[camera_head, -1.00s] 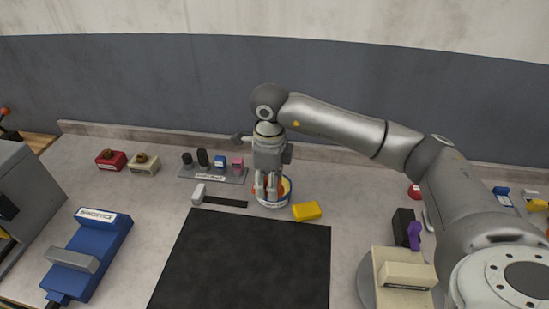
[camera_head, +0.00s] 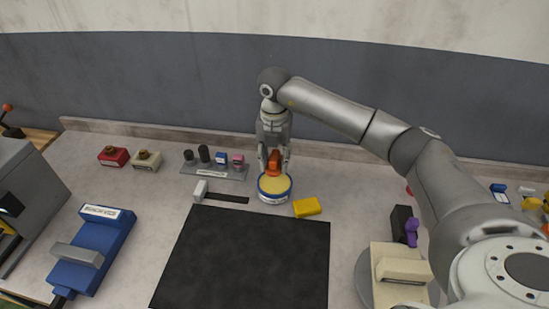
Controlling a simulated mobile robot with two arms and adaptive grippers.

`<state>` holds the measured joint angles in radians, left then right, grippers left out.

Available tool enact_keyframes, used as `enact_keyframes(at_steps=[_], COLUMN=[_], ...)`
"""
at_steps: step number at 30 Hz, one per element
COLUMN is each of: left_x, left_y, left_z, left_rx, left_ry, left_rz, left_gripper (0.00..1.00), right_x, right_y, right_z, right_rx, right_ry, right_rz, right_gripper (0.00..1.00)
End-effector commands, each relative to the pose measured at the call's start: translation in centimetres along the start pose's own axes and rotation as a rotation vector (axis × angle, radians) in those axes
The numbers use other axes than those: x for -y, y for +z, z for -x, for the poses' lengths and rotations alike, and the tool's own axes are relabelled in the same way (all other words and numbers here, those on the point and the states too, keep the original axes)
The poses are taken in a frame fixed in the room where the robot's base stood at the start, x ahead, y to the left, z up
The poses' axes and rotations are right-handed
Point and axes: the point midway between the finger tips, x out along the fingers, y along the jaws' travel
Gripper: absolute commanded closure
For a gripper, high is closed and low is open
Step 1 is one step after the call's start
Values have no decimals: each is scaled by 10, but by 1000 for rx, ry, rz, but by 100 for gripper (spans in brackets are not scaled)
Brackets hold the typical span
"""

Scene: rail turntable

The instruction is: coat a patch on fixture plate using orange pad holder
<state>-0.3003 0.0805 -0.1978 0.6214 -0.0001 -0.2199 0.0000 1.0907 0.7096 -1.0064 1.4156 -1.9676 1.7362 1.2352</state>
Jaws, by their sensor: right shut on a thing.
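The orange pad holder (camera_head: 274,158) is between the fingers of my right gripper (camera_head: 273,166), which is shut on it. It appears just above the far edge of a round tin (camera_head: 275,196) with a blue and white side and a pale yellow top. I cannot tell whether it is clear of the tin. The fingers hide part of the holder. No label marks the fixture plate; a large flat black panel (camera_head: 245,258) lies in front of the tin, and a cream block (camera_head: 400,268) sits on a grey disc at lower right. My left gripper is not in view.
A yellow block (camera_head: 307,207) lies right of the tin. A grey rack (camera_head: 215,172) with several small stamps stands to the left, near a white-handled black tool (camera_head: 222,197). A blue device (camera_head: 92,250) is at lower left. A low ledge runs along the back.

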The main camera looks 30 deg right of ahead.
Motion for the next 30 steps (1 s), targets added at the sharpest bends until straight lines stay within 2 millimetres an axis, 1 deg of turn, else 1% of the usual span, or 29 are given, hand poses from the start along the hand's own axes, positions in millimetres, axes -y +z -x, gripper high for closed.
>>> enact_keyframes(at_steps=[15, 20, 30], left_x=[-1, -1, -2], left_y=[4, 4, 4], left_z=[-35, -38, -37], left_rx=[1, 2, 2], left_ry=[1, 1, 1], left_rz=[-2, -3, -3], left_gripper=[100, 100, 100], right_x=[0, 0, 0], right_y=[-1, -1, 0], right_z=[-51, -57, -56], right_rx=[-1, -1, 0], right_ry=[-1, 0, 0], right_rz=[4, 5, 5], right_gripper=[80, 80, 80])
